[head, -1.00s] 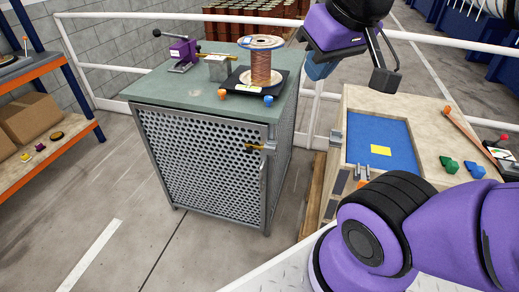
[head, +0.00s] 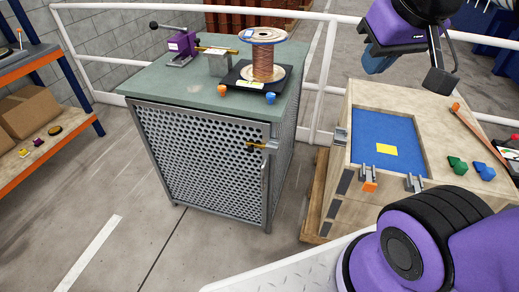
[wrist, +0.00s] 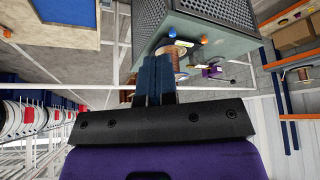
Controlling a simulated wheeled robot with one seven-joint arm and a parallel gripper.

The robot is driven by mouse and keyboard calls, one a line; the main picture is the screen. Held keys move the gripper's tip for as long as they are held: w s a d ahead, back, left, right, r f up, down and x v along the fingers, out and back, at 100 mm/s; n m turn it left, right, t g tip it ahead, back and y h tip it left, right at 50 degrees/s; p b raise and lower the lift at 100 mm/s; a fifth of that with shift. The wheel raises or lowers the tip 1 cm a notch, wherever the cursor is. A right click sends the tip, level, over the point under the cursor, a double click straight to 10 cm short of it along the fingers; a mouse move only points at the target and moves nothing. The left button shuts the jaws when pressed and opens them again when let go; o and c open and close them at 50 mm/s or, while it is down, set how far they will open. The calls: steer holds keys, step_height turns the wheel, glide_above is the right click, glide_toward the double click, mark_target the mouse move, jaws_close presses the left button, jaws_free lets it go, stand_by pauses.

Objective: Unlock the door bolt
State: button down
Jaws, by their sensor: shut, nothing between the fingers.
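The door bolt (head: 256,146) is a small brass rod at the upper right edge of the perforated door (head: 200,155) of a grey metal cabinet. It lies level, with its right end at a steel bracket (head: 271,146) on the cabinet frame. Whether it sits inside the bracket is too small to tell. My gripper (head: 378,62) hangs in the air at upper right, well apart from the bolt. Its blue fingers also show in the wrist view (wrist: 154,80), together and empty. The bolt cannot be made out in the wrist view.
The green cabinet top (head: 205,100) carries a copper wire spool (head: 264,60) on a black base and a purple clamp (head: 180,45). A wooden bench (head: 430,130) with a blue recess stands right. Orange shelving (head: 50,135) is left. Floor before the cabinet is clear.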

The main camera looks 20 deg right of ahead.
steer(key=w+d+f+m+t, duration=0.1)
steer(key=w+d+f+m, duration=0.15)
steer(key=w+f, duration=0.85)
steer(key=w+d+f+m+t, duration=0.1)
steer(key=w+d+f, duration=0.4)
steer(key=w, duration=0.9)
steer(key=a+f+m+y, duration=0.1)
steer(key=a+f+y, duration=0.1)
steer(key=f, duration=0.7)
steer(key=w+a+f+m+t+y, duration=0.1)
steer(key=f+y, duration=0.3)
steer(key=f, duration=0.5)
steer(key=w+a+f+m+y, duration=0.1)
steer(key=a+f+m+y, duration=0.2)
steer(key=f, duration=0.6)
steer(key=shift+f+t, duration=0.15)
steer(key=shift+t, duration=0.15)
steer(key=shift+a, duration=0.1)
steer(key=x, duration=1.4)
steer(key=shift+a, duration=0.1)
